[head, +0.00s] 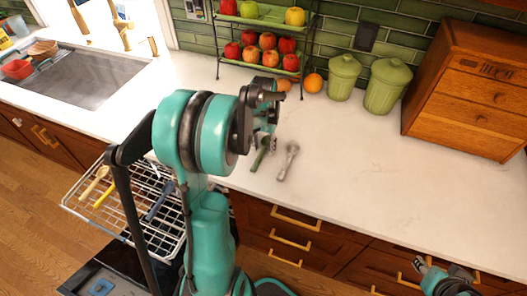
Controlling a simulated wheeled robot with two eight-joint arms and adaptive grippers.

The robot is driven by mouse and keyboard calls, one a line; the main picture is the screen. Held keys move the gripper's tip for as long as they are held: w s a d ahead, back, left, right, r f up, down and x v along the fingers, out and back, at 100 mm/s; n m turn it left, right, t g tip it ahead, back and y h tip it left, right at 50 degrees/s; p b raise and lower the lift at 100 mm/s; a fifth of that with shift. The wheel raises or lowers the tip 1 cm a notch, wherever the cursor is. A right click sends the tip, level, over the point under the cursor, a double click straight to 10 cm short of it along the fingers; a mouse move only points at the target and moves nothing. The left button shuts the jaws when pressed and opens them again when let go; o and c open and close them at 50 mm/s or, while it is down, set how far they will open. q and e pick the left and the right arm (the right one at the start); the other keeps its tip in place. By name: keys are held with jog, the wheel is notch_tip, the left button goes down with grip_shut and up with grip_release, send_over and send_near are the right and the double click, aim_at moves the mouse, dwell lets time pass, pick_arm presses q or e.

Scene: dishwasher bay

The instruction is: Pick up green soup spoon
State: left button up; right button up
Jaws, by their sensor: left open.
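A green utensil, which looks like the green soup spoon (259,160), lies on the white counter near its front edge. Its far end is hidden under my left gripper (266,133). My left gripper is open, pointing down over or close to that far end; I cannot tell whether it touches. A grey metal utensil (287,161) lies just to the right of the green one, apart from it. My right gripper (441,268) is low at the bottom right, in front of the drawers and away from the spoon; its jaws are not clear.
A fruit rack (264,65) stands behind my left gripper, with oranges (313,83) beside it. Two green canisters (385,86) and a wooden drawer box (470,88) stand at the back right. An open dishwasher rack (140,205) is below left. The counter's right-middle is clear.

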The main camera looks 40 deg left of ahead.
pick_arm(q)
grip_shut()
jog(key=shift+r, duration=0.15)
